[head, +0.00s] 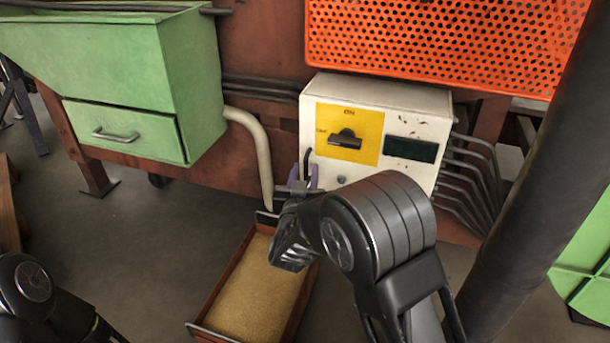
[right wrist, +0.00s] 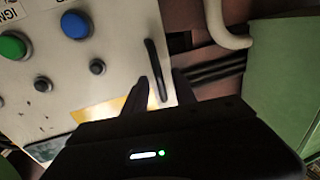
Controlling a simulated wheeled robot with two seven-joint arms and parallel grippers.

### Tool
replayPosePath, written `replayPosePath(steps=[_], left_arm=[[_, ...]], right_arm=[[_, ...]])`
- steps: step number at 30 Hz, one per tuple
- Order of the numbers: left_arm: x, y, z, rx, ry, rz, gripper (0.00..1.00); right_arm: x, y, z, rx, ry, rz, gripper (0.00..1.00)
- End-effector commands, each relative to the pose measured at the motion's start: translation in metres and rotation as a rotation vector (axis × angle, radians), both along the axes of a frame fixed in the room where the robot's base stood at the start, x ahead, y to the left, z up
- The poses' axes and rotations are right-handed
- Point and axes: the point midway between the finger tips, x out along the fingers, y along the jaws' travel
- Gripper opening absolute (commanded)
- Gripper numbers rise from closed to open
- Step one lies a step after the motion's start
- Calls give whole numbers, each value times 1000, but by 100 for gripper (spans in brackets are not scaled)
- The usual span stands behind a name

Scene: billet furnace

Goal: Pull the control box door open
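The control box (head: 405,97) is a white box with a yellow panel, a black rotary switch and a dark display; its front door looks shut. A thin black bar handle (head: 307,160) runs upright along the door's left edge. The handle (right wrist: 156,70) also shows in the right wrist view. My right gripper (head: 305,173) is at the door's lower left, its fingers open. In the right wrist view, my right gripper (right wrist: 161,78) has one finger on each side of the handle, with gaps visible. My left gripper is out of view; only part of my left arm shows.
A green hopper with a drawer (head: 120,130) stands at left. A pale curved pipe (head: 256,140) runs close beside the box. An orange perforated panel (head: 450,40) hangs above. A tray of yellow grain (head: 255,285) lies below. Green and blue buttons (right wrist: 75,25) sit on the door.

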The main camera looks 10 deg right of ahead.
Motion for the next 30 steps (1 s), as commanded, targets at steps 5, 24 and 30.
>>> replayPosePath(steps=[5, 24, 30], left_arm=[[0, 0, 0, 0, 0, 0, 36], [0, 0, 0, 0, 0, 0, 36], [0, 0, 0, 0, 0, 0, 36]], right_arm=[[0, 0, 0, -1, 0, 0, 33], [0, 0, 0, -1, 1, 0, 0], [0, 0, 0, -1, 1, 0, 0]])
